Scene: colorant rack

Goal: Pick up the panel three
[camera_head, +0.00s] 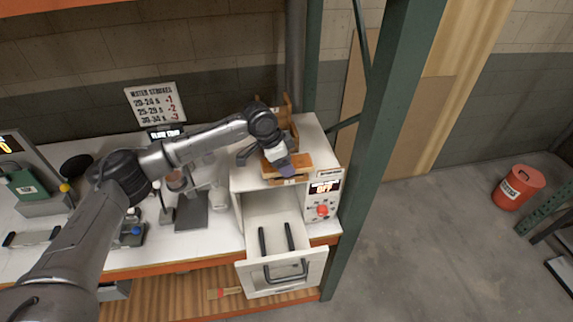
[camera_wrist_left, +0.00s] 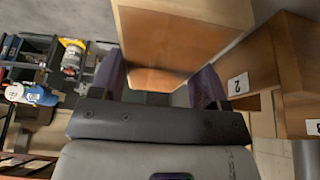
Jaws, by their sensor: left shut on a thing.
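My left gripper (camera_head: 286,171) is over the top of the white cabinet (camera_head: 246,183) at the right end of the bench. It is shut on an orange-brown wooden panel (camera_head: 302,161), which sits at the cabinet top. In the left wrist view the panel (camera_wrist_left: 170,45) stands between the purple fingers, its broad brown face towards the camera. I see no number on it. Another wooden panel marked 2 (camera_wrist_left: 238,84) is to its right, apart from the fingers. More wooden pieces (camera_head: 285,106) stand behind in the head view. My right gripper is not in view.
The cabinet's drawer (camera_head: 284,272) is open, with two dark bars inside. A display and red knob (camera_head: 322,210) are on the cabinet's right front. A green post (camera_head: 378,130) stands close on the right. Small apparatus (camera_head: 167,212) fills the bench to the left.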

